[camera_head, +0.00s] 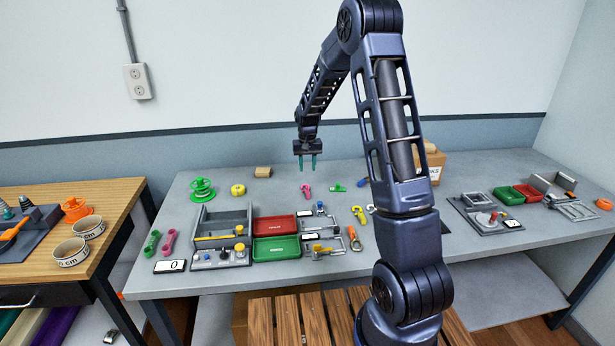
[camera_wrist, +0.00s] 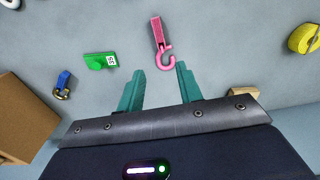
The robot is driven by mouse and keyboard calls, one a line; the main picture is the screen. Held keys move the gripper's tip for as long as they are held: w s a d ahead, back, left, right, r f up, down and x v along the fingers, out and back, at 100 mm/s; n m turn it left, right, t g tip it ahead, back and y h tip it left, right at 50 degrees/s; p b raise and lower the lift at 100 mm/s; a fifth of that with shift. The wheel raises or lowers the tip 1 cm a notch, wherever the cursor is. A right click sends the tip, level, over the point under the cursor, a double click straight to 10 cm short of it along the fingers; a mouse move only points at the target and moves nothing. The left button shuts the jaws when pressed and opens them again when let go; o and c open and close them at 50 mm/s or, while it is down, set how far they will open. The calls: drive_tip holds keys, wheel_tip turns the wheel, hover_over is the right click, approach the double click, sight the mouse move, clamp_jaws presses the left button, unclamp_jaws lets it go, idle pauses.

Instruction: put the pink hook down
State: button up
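The pink hook (camera_head: 306,190) lies on the grey table, below my gripper in the head view. In the wrist view the pink hook (camera_wrist: 160,42) has a strap-like shank at the top and its curved end towards my fingers. My gripper (camera_head: 307,165) points down above the table, with its two teal fingers apart. In the wrist view my gripper (camera_wrist: 160,88) is open with nothing between the fingertips. The hook's curved end shows just beyond the gap between them, and the gripper appears clear of it.
A green tagged piece (camera_wrist: 101,61) and a blue shackle-like piece (camera_wrist: 63,84) lie left of the hook in the wrist view. A yellow roll (camera_head: 238,189), green spool (camera_head: 202,189), red tray (camera_head: 274,229) and green tray (camera_head: 276,250) stand on the table. A cardboard box (camera_wrist: 22,118) is nearby.

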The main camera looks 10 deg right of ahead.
drive_tip(key=s+d+r+t, duration=0.1)
drive_tip(key=s+d+r, duration=0.2)
drive_tip(key=s+r, duration=0.6)
drive_tip(key=s+d+r+t, duration=0.1)
drive_tip(key=s+d+r, duration=0.3)
drive_tip(key=s+r, duration=0.5)
drive_tip(key=s+d+r+t, duration=0.1)
drive_tip(key=s+d+r, duration=0.1)
drive_tip(key=s, duration=0.9)
drive_tip(key=s+d+r+t, duration=0.1)
drive_tip(key=s+d+r, duration=0.2)
drive_tip(key=s, duration=0.9)
drive_tip(key=shift+s+r+t, duration=0.25)
drive_tip(key=shift+s+t, duration=0.05)
